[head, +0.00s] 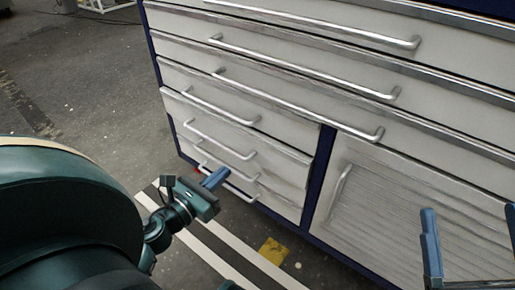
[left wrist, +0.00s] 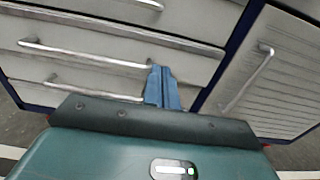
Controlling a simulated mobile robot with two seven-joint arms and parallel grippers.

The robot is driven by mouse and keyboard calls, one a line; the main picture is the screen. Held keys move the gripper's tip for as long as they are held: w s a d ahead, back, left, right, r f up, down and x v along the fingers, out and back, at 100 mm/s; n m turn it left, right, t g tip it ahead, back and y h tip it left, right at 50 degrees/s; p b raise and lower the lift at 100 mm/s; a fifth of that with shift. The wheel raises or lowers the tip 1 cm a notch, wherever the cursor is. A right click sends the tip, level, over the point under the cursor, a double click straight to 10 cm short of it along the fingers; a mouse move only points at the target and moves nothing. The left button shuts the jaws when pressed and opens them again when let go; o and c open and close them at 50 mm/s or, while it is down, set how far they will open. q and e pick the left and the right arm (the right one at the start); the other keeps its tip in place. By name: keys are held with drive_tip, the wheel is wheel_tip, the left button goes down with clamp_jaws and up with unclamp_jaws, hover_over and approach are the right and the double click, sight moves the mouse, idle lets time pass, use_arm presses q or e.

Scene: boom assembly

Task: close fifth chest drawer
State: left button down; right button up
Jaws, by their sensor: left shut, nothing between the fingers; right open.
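The chest (head: 440,105) has wide drawers above and a column of narrower drawers at the lower left. The fifth drawer (head: 275,160), counted from the top in view, has a silver bar handle (head: 220,141). Its front seems to stand slightly out from the chest. My left gripper (head: 216,178) is shut and empty, in front of the lower narrow drawers. Its blue fingers (left wrist: 162,87) also show in the left wrist view, before the drawer fronts; contact cannot be told. My right gripper (head: 470,235) is open and empty before the cabinet door.
A ribbed cabinet door (head: 390,205) with an upright handle (head: 338,194) is right of the narrow drawers. White floor stripes (head: 215,250) and a yellow floor patch (head: 273,250) lie before the chest. Grey floor left of the chest is open.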

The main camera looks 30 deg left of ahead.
sight(259, 140)
use_arm(q)
drive_tip(key=w+p, duration=0.1)
drive_tip(key=w, duration=0.2)
drive_tip(key=w+p, duration=0.1)
drive_tip(key=w, duration=0.3)
drive_tip(key=w+d, duration=0.1)
drive_tip(key=w, duration=0.3)
drive_tip(key=shift+w+r+p, duration=0.1)
drive_tip(key=shift+w+p, duration=0.05)
drive_tip(key=shift+p, duration=0.25)
drive_tip(key=shift+w, duration=0.55)
use_arm(e)
drive_tip(key=shift+s+a+f+m+g+h, duration=0.1)
drive_tip(key=shift+s+f+m+g+h, duration=0.15)
drive_tip(key=shift+f+m+h, duration=0.4)
drive_tip(key=shift+s+a+f+m+g+h, duration=0.1)
drive_tip(key=shift+f+m+g+h, duration=0.25)
drive_tip(key=shift+f, duration=0.45)
drive_tip(key=shift+s+a+f+m+g+h, duration=0.1)
drive_tip(key=shift+s+f+m+g+h, duration=0.1)
drive_tip(key=shift+f+m+h, duration=0.45)
use_arm(q)
drive_tip(key=shift+w+d, duration=0.1)
drive_tip(key=shift+w, duration=1.05)
drive_tip(key=shift+w+r, duration=0.1)
use_arm(e)
drive_tip(key=shift+s+r, duration=0.1)
drive_tip(key=shift+r, duration=0.05)
drive_tip(key=shift+s+d, duration=0.1)
